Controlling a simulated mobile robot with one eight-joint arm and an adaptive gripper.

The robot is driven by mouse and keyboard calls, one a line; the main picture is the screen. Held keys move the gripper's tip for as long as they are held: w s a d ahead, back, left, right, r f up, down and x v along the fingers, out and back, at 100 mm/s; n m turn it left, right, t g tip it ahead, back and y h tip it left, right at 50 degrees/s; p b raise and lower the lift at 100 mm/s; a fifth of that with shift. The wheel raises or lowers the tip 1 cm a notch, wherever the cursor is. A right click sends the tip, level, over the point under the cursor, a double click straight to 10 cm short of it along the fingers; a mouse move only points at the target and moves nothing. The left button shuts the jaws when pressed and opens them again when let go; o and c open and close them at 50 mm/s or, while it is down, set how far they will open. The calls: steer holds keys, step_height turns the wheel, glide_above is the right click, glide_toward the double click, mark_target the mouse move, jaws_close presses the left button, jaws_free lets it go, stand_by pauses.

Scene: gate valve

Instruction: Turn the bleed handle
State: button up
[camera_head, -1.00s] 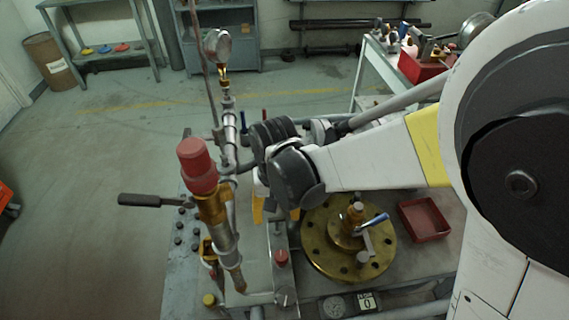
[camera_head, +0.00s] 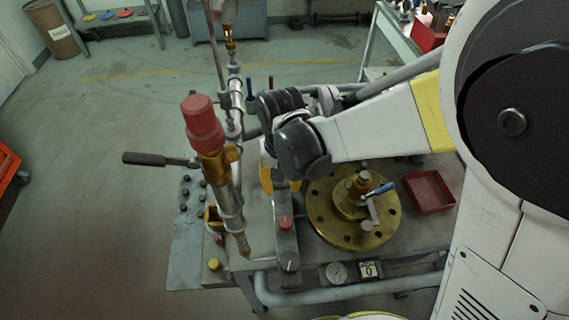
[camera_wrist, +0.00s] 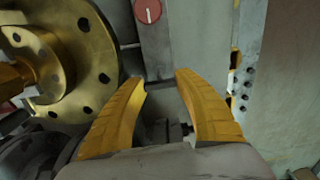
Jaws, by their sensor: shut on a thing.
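My gripper (camera_head: 281,187) is over the bench, beside the brass flange and behind a narrow grey box with a red knob. In the wrist view its yellow fingers (camera_wrist: 160,79) stand apart at the tips, on either side of a small dark grey part (camera_wrist: 172,132) low between them. Most of that part is hidden, and I cannot tell whether it is the bleed handle. A dark lever (camera_head: 148,159) sticks out left from the red-capped brass valve (camera_head: 203,125).
The brass flange (camera_head: 322,217) also shows in the wrist view (camera_wrist: 75,50). A red tray (camera_head: 430,192) lies right of the flange. Upright pipework stands close on the left. Open floor lies beyond the bench.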

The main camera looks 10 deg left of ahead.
steer(key=shift+n, duration=0.3)
steer(key=n, duration=0.3)
steer(key=shift+n, duration=0.4)
steer(key=n, duration=0.3)
steer(key=shift+n, duration=0.3)
steer(key=n, duration=0.4)
steer(key=shift+n, duration=2.2)
steer(key=o, duration=1.2)
